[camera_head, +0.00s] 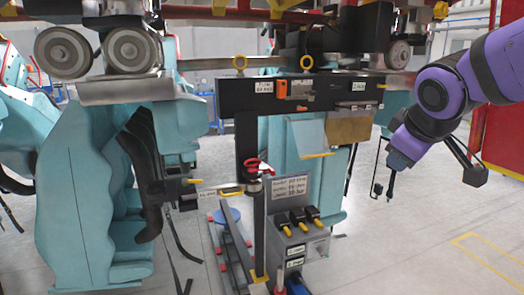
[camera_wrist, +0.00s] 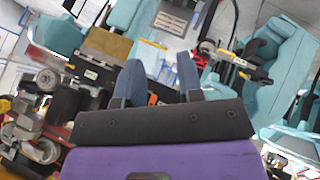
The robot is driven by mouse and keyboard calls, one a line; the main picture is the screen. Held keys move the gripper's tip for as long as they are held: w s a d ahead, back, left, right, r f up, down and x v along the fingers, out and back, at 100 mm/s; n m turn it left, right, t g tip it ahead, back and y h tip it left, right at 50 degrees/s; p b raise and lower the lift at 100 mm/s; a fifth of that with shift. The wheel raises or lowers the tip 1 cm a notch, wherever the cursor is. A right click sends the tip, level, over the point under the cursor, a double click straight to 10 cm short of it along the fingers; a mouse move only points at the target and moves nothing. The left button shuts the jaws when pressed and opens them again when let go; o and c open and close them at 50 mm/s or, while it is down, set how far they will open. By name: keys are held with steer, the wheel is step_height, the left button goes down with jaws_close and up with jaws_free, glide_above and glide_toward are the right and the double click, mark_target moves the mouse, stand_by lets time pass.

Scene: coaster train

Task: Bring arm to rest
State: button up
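My purple arm (camera_head: 465,85) reaches in from the right in the head view, bent down at its wrist. My gripper (camera_head: 391,192) points down in free air, right of the coaster train's teal seats (camera_head: 85,200). In the wrist view my gripper (camera_wrist: 161,68) shows two blue-grey fingers with a clear gap between them. Nothing is held between them. The gripper looks apart from the equipment around it.
A red frame (camera_head: 503,125) stands at the far right. The floor (camera_head: 420,240) below my gripper is clear.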

steer(key=s+d+f+m+g, duration=0.1)
steer(key=s+d+m, duration=0.1)
steer(key=s, duration=0.6)
steer(key=s+d+m+g+y, duration=0.1)
steer(key=s+m, duration=0.4)
steer(key=s, duration=0.3)
steer(key=shift+s+d+f, duration=0.3)
steer(key=shift+d+f, duration=0.1)
steer(key=shift+o, duration=0.4)
steer(key=shift+w, duration=0.1)
stand_by(0.9)
